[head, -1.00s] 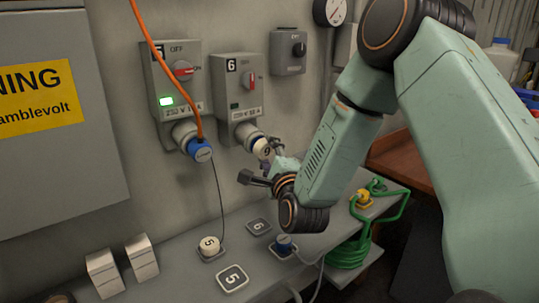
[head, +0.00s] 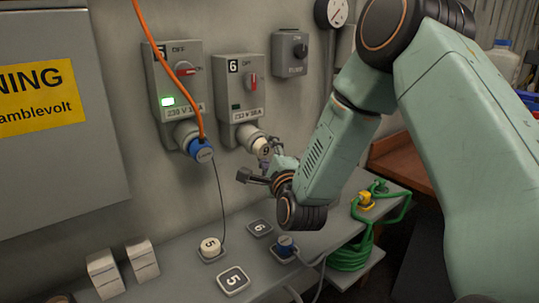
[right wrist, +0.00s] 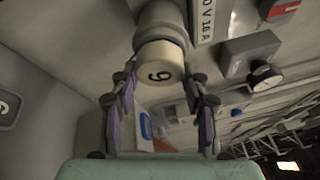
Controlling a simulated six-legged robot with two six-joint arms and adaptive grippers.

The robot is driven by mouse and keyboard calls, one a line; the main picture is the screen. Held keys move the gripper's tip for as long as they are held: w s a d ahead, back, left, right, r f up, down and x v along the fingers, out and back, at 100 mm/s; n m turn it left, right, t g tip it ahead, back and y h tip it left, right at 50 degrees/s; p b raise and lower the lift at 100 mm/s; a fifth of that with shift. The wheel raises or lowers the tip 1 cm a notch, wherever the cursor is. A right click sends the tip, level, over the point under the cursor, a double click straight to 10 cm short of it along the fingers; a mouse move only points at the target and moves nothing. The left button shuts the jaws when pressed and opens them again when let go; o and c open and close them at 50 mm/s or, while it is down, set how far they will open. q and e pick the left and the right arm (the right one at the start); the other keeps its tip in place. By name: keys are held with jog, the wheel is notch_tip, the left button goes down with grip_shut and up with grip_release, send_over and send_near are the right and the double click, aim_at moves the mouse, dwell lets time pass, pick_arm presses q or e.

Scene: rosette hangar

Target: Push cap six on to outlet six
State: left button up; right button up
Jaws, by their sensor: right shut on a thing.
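Cap six (head: 261,147) is off-white with a dark 6, and is at the mouth of outlet six (head: 247,132) on the wall. My right gripper (head: 258,163) is shut on it from the front right. In the right wrist view, cap six (right wrist: 160,65) lies between the two fingers of my right gripper (right wrist: 160,88), its numbered face towards me. It is in line with the grey collar of outlet six (right wrist: 160,15) and looks to touch it. How far it is seated cannot be told. My left gripper is not in view.
Outlet five (head: 185,135) has a blue plug (head: 200,150) with an orange cable. Cap five (head: 209,246) is on the shelf by a 5 plate (head: 233,280) and a 6 plate (head: 259,228). A blue connector (head: 287,245), yellow plug (head: 366,201) and green cable (head: 350,258) are to the right.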

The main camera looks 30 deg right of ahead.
jog(key=shift+w, duration=0.1)
jog(key=o, duration=1.1)
jog(key=v, duration=1.2)
